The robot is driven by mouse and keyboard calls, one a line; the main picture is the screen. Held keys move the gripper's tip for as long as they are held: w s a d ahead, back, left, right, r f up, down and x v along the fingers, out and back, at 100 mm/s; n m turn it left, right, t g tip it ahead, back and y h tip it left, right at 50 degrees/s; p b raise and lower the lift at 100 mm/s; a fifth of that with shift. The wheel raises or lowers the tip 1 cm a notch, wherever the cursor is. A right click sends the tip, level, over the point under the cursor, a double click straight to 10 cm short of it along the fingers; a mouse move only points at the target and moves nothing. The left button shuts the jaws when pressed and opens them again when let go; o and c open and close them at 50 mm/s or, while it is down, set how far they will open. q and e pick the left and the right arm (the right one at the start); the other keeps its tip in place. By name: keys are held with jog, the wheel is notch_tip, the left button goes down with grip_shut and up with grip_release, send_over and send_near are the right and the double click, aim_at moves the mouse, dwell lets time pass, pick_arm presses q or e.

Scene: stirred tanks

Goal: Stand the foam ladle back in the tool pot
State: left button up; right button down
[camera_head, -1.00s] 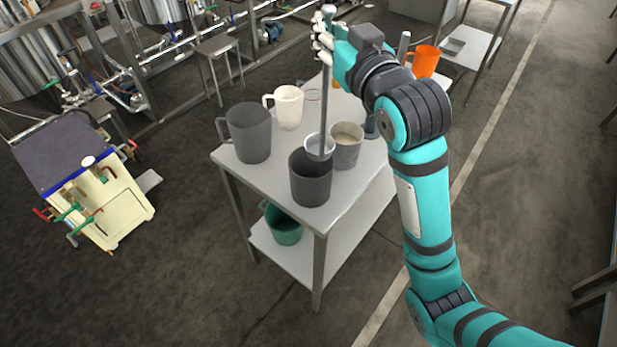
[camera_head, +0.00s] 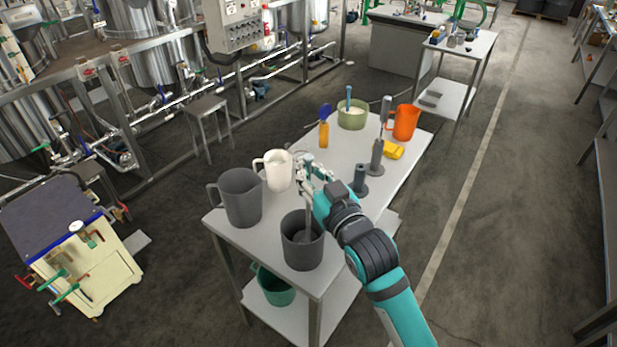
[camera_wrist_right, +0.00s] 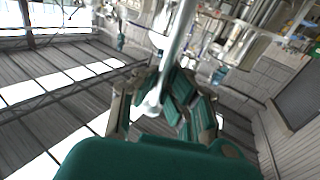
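The foam ladle (camera_head: 308,214) is upright, its grey handle going down into the dark grey tool pot (camera_head: 301,252) at the near end of the table. Its bowl is down inside the pot; whether it touches the bottom cannot be seen. My right gripper (camera_head: 310,178) is above the pot, with its fingers around the upper handle. In the right wrist view, the handle (camera_wrist_right: 178,40) runs between the bent fingers of the gripper (camera_wrist_right: 160,80), its hooked end near the palm. My left gripper is not in view.
A dark jug (camera_head: 240,197) and a white jug (camera_head: 277,170) stand left of the pot. Farther back are an orange bottle (camera_head: 323,135), a green pot (camera_head: 352,115), a grey stand (camera_head: 376,158), a yellow cloth (camera_head: 394,150) and an orange jug (camera_head: 405,122). A light cup seen earlier is hidden.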

jog(key=shift+f, duration=1.15)
jog(key=c, duration=2.1)
grip_release()
jog(key=shift+f, duration=0.3)
jog(key=o, duration=0.6)
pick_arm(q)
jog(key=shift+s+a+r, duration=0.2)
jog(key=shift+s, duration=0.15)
pick_arm(e)
jog(key=shift+r, duration=0.15)
